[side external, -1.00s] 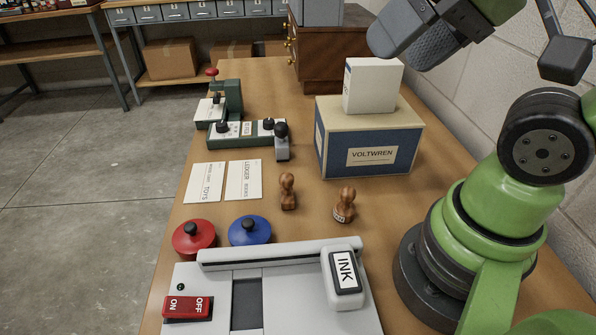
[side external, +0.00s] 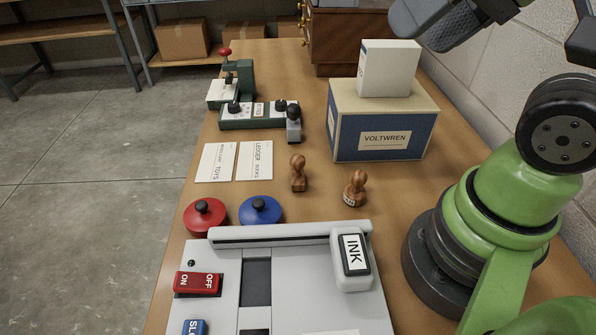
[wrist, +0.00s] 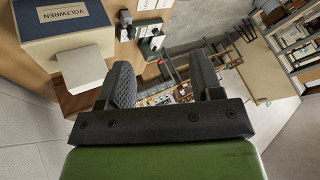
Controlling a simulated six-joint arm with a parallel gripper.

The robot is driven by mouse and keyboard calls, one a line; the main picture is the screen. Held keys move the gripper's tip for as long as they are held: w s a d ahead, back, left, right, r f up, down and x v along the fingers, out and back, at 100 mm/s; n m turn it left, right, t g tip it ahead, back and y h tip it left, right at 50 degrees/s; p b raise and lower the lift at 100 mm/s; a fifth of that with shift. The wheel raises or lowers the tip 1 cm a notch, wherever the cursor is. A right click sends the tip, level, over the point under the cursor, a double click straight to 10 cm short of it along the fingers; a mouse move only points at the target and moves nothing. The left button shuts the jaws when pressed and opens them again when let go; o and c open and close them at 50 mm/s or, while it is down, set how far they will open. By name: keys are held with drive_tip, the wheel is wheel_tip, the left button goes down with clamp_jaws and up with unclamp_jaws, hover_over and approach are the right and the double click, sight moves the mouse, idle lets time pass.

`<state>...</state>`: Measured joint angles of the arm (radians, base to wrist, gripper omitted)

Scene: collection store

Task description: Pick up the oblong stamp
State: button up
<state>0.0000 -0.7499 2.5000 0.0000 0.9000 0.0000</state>
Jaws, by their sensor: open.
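Two wooden-handled stamps stand upright on the wooden table in the side external view. The left stamp (side external: 298,174) has a base whose shape I cannot make out. The right stamp (side external: 355,188) has a pale lettered band on a base that looks rounded. A dark-knobbed piece with a grey block base (side external: 293,124) stands behind them. I cannot tell for sure which is the oblong stamp. My gripper (wrist: 160,78) is open and empty in the wrist view. In the side external view it is high at the upper right, partly cut off, well away from the stamps.
A blue VOLTWREN box (side external: 383,122) with a white carton (side external: 389,68) on top stands behind the stamps. Two cards (side external: 255,161), a red lid (side external: 204,215), a blue lid (side external: 260,210) and a grey machine with an INK block (side external: 352,256) surround them. A green device (side external: 250,115) stands behind.

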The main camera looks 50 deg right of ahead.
drive_tip(key=g+h, duration=0.5)
drive_tip(key=g, duration=0.3)
hover_over(297, 158)
drive_tip(key=w+a, duration=0.1)
drive_tip(key=a, duration=0.1)
wheel_tip(297, 158, down, 18)
drive_tip(key=x, duration=0.4)
drive_tip(key=shift+x, duration=3.05)
drive_tip(key=shift+s+a, duration=0.15)
drive_tip(key=c, duration=1)
